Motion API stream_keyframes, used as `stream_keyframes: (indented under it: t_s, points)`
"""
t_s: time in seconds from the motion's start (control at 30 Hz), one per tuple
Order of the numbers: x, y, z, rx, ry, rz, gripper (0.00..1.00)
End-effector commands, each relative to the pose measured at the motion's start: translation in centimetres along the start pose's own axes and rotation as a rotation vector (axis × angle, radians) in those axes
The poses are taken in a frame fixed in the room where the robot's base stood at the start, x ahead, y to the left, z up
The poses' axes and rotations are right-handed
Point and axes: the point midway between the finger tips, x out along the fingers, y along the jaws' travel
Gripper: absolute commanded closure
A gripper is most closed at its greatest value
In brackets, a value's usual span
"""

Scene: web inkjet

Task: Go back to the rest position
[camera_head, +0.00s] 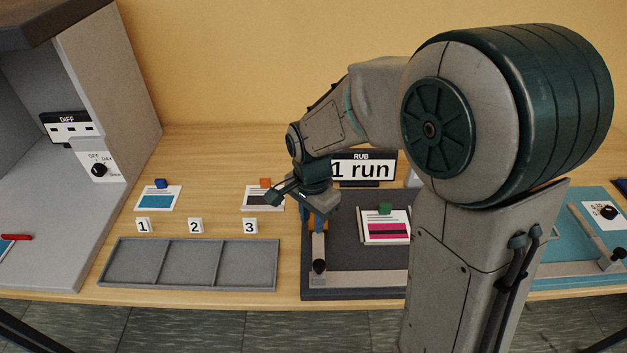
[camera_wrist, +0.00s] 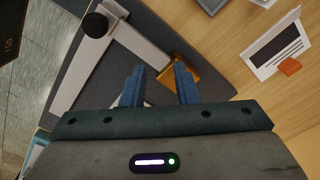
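My gripper (camera_wrist: 159,72) is open, its two blue fingers apart with nothing seen held between them. In the head view my gripper (camera_head: 319,225) points down over the left end of the dark rub board (camera_head: 355,292). An orange-brown block (camera_wrist: 182,72) lies beside and partly behind the right finger in the wrist view. A grey bar with a black knob (camera_wrist: 96,25) is close to the fingers. My arm is bent forward and left over the bench, and hides part of the board.
A card with a magenta band and green block (camera_head: 385,227) lies on the rub board, by the "1 run" sign (camera_head: 363,168). Cards with a blue block (camera_head: 161,184) and orange block (camera_head: 265,183) lie behind the three-part tray (camera_head: 188,285). A grey booth (camera_head: 120,90) stands left.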

Motion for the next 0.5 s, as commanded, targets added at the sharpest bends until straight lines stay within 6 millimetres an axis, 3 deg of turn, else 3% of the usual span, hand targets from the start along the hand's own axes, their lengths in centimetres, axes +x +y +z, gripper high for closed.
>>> stream_keyframes:
  t_s: [0.27,0.5]
  points:
    - [-1.1,1.1,-0.6,-0.04,0.011,-0.015,0.73]
    - [-5.7,6.7,-2.0,-0.281,0.079,-0.075,0.73]
